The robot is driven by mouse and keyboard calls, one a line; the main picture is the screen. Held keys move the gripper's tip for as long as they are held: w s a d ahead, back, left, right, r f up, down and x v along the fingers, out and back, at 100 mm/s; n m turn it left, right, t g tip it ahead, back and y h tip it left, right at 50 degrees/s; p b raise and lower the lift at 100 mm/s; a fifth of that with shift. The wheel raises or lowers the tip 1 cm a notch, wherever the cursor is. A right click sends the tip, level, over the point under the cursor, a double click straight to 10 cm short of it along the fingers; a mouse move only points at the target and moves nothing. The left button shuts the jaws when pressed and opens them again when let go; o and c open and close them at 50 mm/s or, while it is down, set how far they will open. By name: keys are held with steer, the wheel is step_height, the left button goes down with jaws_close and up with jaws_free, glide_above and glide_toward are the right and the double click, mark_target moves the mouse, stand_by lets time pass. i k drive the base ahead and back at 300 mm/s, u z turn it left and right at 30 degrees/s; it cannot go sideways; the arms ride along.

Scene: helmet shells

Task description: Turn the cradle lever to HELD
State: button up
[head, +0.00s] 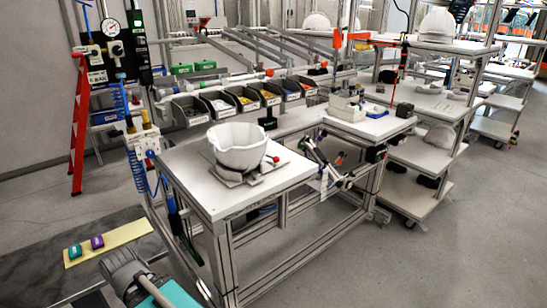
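The cradle (232,181) is a low grey fixture on the white top of the near workbench. A white helmet shell (240,150) sits in it with its open side up and hides much of it. The cradle lever (274,159) shows as a short arm with a red knob at the right side of the shell. I cannot read any HELD marking or tell the lever's setting at this size. Grey links, which look like part of my arm, show at the bottom left. My gripper itself is not in view.
The workbench top (190,179) is bare around the cradle. Small-parts bins (222,106) stand in a row behind it. Tools (325,165) hang off its right side. A shelf cart (445,105) with white shells stands at the right. Open floor (440,250) lies in front.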

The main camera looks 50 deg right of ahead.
mark_target(276, 159)
steer(key=z, duration=1.9)
steer(key=k, duration=0.4)
steer(key=u, duration=0.3)
steer(key=i, duration=0.4)
steer(key=z, duration=0.05)
